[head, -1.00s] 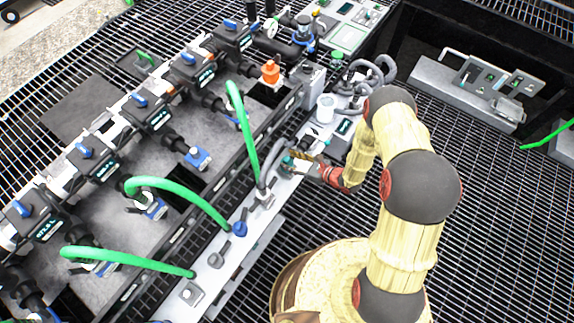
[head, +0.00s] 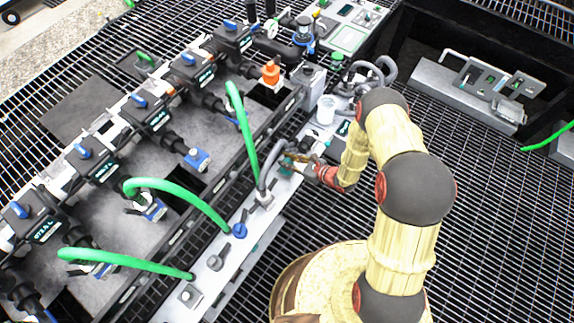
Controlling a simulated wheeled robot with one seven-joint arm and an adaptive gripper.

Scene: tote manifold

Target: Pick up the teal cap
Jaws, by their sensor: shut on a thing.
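The teal cap (head: 285,170) shows as a small teal patch at my gripper's fingers, above the grey rail (head: 212,262) in the middle of the head view. My gripper (head: 291,162) reaches in from the right and is shut on the cap. The fingers and wrist hide most of it. I cannot tell whether the cap is clear of the rail.
Green hoses (head: 180,186) arch over the rail to the left. A blue cap (head: 239,230) and a grey fitting (head: 219,254) stand on the rail nearer me. A white cup (head: 326,109) and grey hoses (head: 372,72) are behind my gripper. An orange cap (head: 270,72) is further back.

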